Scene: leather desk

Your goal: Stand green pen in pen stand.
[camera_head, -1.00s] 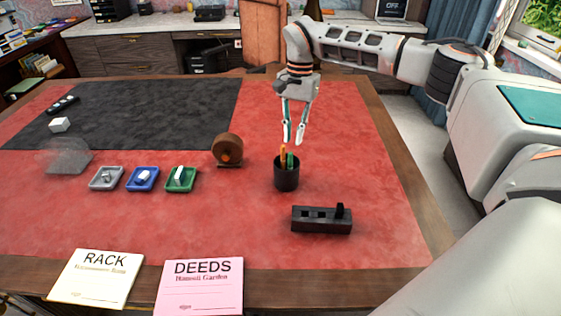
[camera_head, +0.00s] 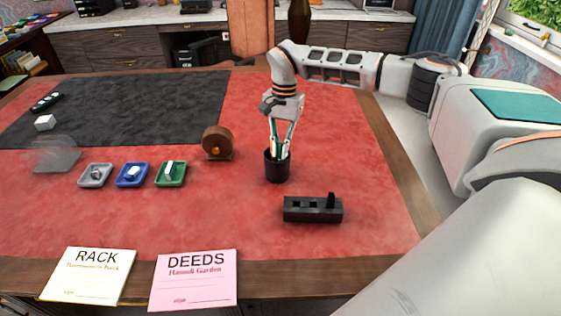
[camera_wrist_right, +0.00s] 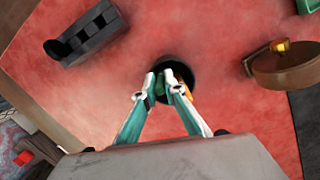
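The black pen stand (camera_head: 278,172) is upright on the red desk top, in the middle right of the head view. My right gripper (camera_head: 279,157) points down at its mouth, with the fingertips at or just inside the rim. In the wrist view, the green pen (camera_wrist_right: 160,87) shows between the fingertips of the right gripper (camera_wrist_right: 161,81), inside the dark stand mouth (camera_wrist_right: 181,71). An orange pen (camera_wrist_right: 186,90) is beside it in the stand. Whether the fingers press on the green pen is too small to tell. My left gripper is out of view.
A black block with square holes (camera_head: 313,210) lies right and nearer. A brown round tape holder (camera_head: 217,143) is left of the stand. Grey (camera_head: 95,184), blue (camera_head: 131,184) and green (camera_head: 170,183) trays with small items stand further left. Two cards lie at the front edge. The right desk top is clear.

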